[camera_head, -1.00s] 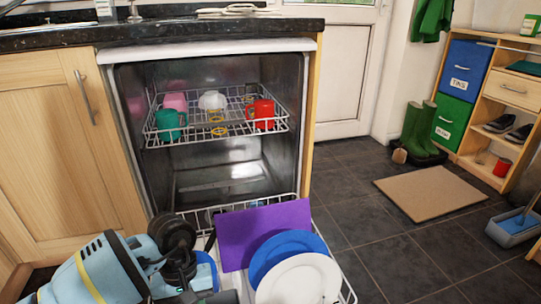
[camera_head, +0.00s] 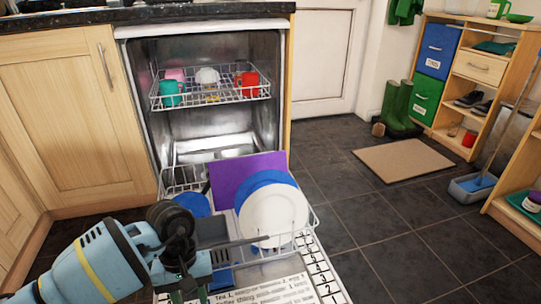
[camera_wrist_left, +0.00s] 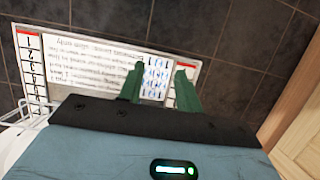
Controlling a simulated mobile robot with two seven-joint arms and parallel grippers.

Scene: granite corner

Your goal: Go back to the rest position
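My left arm comes in from the lower left of the head view. Its gripper (camera_head: 188,294) points down over the open dishwasher door, at the bottom edge of the picture. In the left wrist view the two green fingers (camera_wrist_left: 160,84) are apart with nothing between them. Below them lies a printed sheet (camera_wrist_left: 85,62) with text and numbered strips. My right gripper is in neither view.
The lower rack (camera_head: 313,222) is pulled out, holding a purple board (camera_head: 228,178), blue plates, a white plate (camera_head: 273,217) and a dark grey item. Mugs stand in the upper rack (camera_head: 215,102). Floor at right is open around a beige mat (camera_head: 405,160).

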